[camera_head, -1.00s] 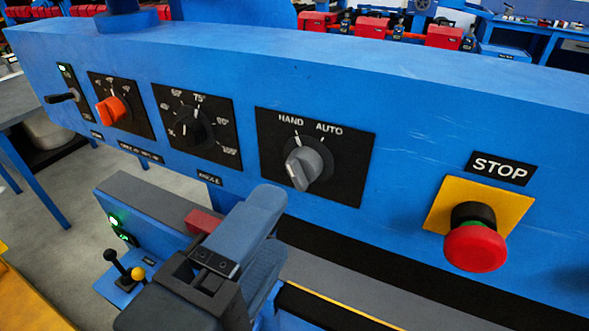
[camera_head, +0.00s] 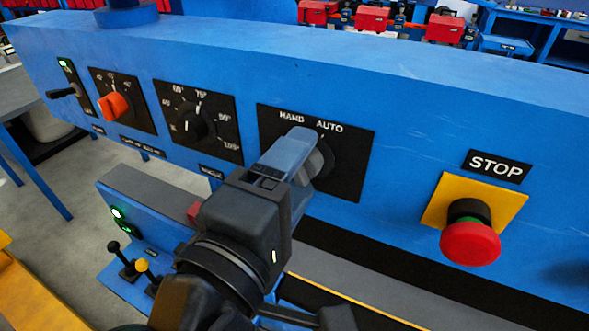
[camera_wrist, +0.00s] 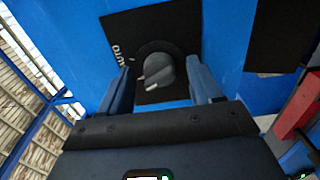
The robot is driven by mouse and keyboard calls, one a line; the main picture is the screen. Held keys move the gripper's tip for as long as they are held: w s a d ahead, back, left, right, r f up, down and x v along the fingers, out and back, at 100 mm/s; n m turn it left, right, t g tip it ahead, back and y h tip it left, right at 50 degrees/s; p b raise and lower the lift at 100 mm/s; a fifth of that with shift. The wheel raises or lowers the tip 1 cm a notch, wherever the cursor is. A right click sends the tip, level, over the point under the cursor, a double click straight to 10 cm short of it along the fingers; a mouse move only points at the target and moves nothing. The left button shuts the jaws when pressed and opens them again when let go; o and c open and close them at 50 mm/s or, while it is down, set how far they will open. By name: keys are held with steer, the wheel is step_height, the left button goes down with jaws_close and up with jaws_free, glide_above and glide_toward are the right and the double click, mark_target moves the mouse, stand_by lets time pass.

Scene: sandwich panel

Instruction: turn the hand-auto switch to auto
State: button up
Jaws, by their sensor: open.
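The hand-auto switch is a grey rotary knob (camera_head: 318,160) on a black plate (camera_head: 350,170) marked HAND and AUTO, on the blue panel. In the head view my gripper (camera_head: 296,158) is in front of the knob and hides much of it, including its pointer. In the wrist view the knob (camera_wrist: 160,72) lies between and beyond my two blue fingers (camera_wrist: 163,92), which are spread apart with a gap on each side. The AUTO lettering shows at the plate's left in the wrist view. I cannot tell whether a finger touches the knob.
On the panel left of the switch are a black angle dial (camera_head: 194,124), an orange knob (camera_head: 115,105) and a small black lever (camera_head: 62,93). A red STOP button (camera_head: 470,243) on a yellow plate stands out at the right. Small levers (camera_head: 130,268) are below left.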

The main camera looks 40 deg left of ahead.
steer(key=shift+c, duration=0.3)
steer(key=c, duration=1)
steer(key=shift+f, duration=0.1)
steer(key=m+b, duration=0.3)
steer(key=m, duration=0.1)
steer(key=shift+f, duration=0.1)
steer(key=m+b, duration=0.3)
steer(key=m, duration=0.2)
steer(key=shift+m, duration=0.4)
steer(key=o, duration=1.1)
steer(key=shift+c, duration=0.2)
